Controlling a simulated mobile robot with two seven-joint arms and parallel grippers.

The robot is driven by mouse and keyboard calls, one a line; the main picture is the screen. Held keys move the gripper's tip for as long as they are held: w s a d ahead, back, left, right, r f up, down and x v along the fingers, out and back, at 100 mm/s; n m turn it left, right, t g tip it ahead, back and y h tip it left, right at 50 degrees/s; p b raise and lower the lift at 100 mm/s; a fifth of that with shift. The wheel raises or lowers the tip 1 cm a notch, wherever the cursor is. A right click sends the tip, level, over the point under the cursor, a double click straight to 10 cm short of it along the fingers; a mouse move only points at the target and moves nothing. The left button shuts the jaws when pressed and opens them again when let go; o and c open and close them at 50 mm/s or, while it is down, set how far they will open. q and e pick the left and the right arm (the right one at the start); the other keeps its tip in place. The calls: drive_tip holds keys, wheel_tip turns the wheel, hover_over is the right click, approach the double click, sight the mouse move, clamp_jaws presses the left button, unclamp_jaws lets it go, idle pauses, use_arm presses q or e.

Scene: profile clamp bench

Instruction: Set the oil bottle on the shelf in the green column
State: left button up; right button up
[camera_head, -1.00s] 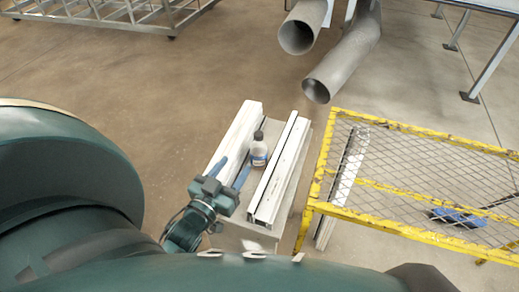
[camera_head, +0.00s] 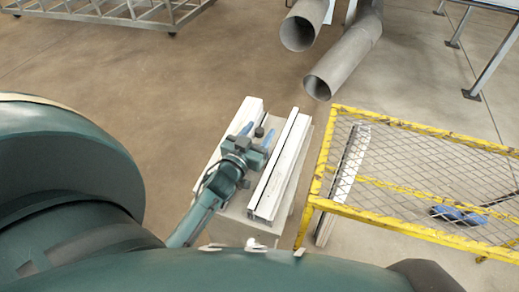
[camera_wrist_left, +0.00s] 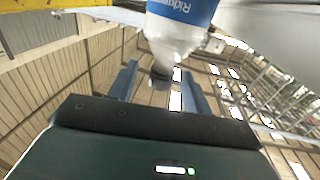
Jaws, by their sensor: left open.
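The oil bottle, white with a blue label (camera_wrist_left: 182,12), stands between two pale profile bars on the bench. In the head view only its dark cap (camera_head: 259,132) shows clearly; my left gripper hides most of the body. My left gripper (camera_head: 257,133) is open, with its blue fingers on either side of the cap. In the left wrist view the fingers (camera_wrist_left: 160,70) are spread around the bottle's neck and dark cap, with gaps visible, so it is not gripped. No shelf with a green column can be made out. My right gripper is not in view.
The right profile bar (camera_head: 283,163) and the left profile bar (camera_head: 213,165) flank the bottle closely. A yellow-framed mesh rack (camera_head: 400,185) stands to the right, with blue items low within it. Grey pipes (camera_head: 330,70) lie beyond the bench. Open floor is at left.

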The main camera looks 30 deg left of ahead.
use_arm(q)
drive_tip(key=shift+w, duration=0.25)
drive_tip(key=shift+c, duration=0.4)
clamp_jaws()
